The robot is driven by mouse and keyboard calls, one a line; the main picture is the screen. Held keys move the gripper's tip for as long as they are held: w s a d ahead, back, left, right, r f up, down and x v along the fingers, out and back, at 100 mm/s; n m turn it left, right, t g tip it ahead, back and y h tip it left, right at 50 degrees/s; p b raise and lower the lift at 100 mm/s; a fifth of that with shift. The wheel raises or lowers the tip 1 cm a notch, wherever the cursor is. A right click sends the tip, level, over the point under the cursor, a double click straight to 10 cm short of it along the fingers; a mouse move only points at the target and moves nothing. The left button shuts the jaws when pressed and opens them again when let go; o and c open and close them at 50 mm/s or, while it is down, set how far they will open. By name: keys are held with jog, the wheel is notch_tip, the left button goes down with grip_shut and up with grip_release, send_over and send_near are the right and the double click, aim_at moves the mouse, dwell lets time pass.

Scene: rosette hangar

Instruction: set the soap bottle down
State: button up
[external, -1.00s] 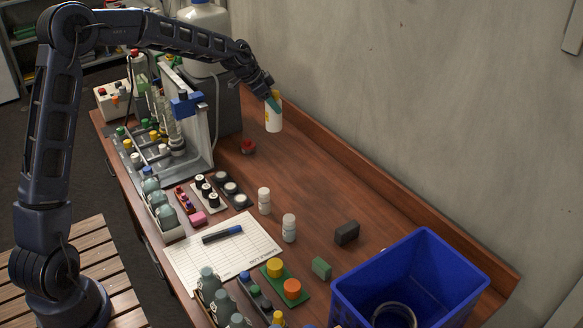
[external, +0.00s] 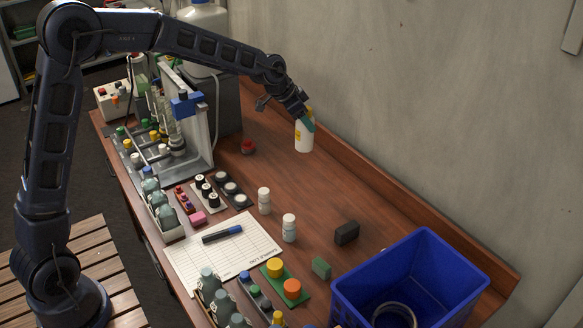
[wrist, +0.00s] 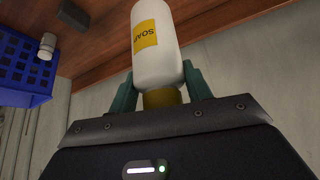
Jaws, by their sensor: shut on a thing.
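The soap bottle (external: 304,136) is white with a yellow label and stands upright in the external view, over the back part of the table near the wall. In the wrist view the soap bottle (wrist: 157,55) shows its "SOAP" label and a brownish-yellow cap. My gripper (external: 308,120) is above the bottle and shut on its top. The green fingers of my gripper (wrist: 160,92) sit on both sides of the cap in the wrist view. I cannot tell whether the bottle's base touches the wooden table (external: 300,180).
Two white bottles (external: 264,201) (external: 289,228), a dark block (external: 346,233) and a blue bin (external: 415,275) stand nearer the front. The wood between the soap bottle and these is clear.

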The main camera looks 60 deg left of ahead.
jog(key=d+f, duration=0.3)
jog(key=f, duration=1.6)
jog(key=shift+s+f, duration=0.15)
jog(key=shift+f, duration=0.2)
jog(key=shift+f, duration=0.1)
jog(key=o, duration=1.2)
jog(key=shift+c, duration=0.2)
